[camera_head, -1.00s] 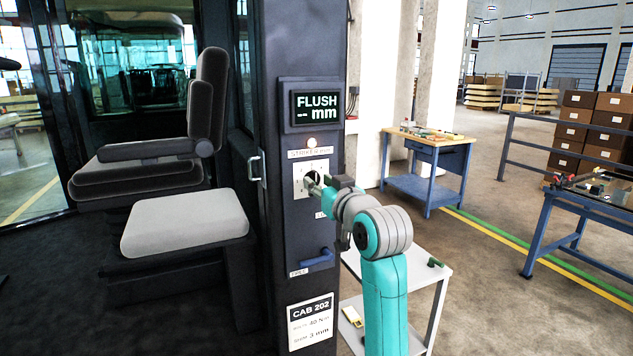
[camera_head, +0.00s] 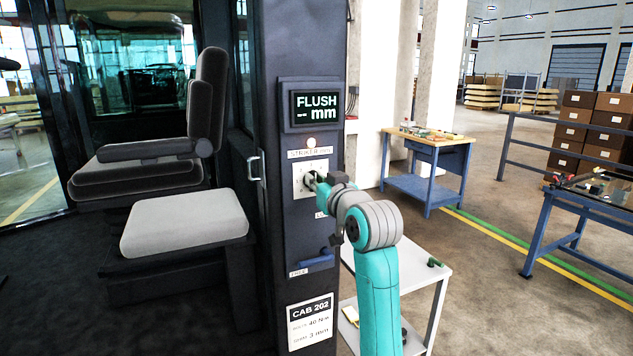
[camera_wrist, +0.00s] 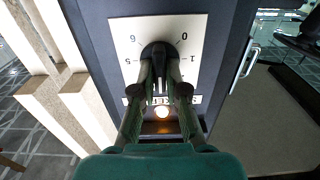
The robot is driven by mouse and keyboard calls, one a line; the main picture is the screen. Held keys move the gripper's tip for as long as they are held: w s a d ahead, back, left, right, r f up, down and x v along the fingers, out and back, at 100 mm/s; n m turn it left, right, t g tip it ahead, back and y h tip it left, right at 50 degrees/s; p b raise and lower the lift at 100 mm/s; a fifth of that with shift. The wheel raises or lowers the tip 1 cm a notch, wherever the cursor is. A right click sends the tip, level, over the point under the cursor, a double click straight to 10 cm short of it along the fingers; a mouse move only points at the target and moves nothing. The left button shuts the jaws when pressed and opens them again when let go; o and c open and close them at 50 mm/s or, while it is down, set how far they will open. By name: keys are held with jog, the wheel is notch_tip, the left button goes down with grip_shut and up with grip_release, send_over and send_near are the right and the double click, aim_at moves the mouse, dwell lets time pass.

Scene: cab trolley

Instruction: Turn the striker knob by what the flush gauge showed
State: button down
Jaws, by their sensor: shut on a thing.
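The striker knob (camera_wrist: 158,50) is black and round. It sits on a white dial plate (camera_wrist: 196,32) with numbers around it; 0, 1, 5 and 6 show in the wrist view. My gripper (camera_wrist: 159,68) is shut on the knob, one finger on each side, and hides part of it and of the dial. In the head view my gripper (camera_head: 315,180) reaches the dial plate (camera_head: 300,181) on the dark pillar. The flush gauge display (camera_head: 316,108) above reads "FLUSH" with "mm" and a small dash-like mark; no figure is clear.
A lit round lamp (camera_head: 311,142) is above the dial. A blue lever (camera_head: 317,259) and a CAB 202 card (camera_head: 310,322) are lower on the pillar. A white trolley (camera_head: 432,272) stands beside my arm. A door handle (camera_head: 257,168) is left of the dial.

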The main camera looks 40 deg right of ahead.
jog(key=shift+m, duration=0.3)
jog(key=shift+s+d+f+m, duration=0.1)
jog(key=shift+m, duration=2.75)
jog(key=shift+w+d+f+m, duration=0.1)
jog(key=shift+d+f+m, duration=0.05)
jog(key=shift+m, duration=2.75)
jog(key=shift+s+d+f+m, duration=0.1)
jog(key=shift+m, duration=2.75)
jog(key=c, duration=1.2)
grip_release()
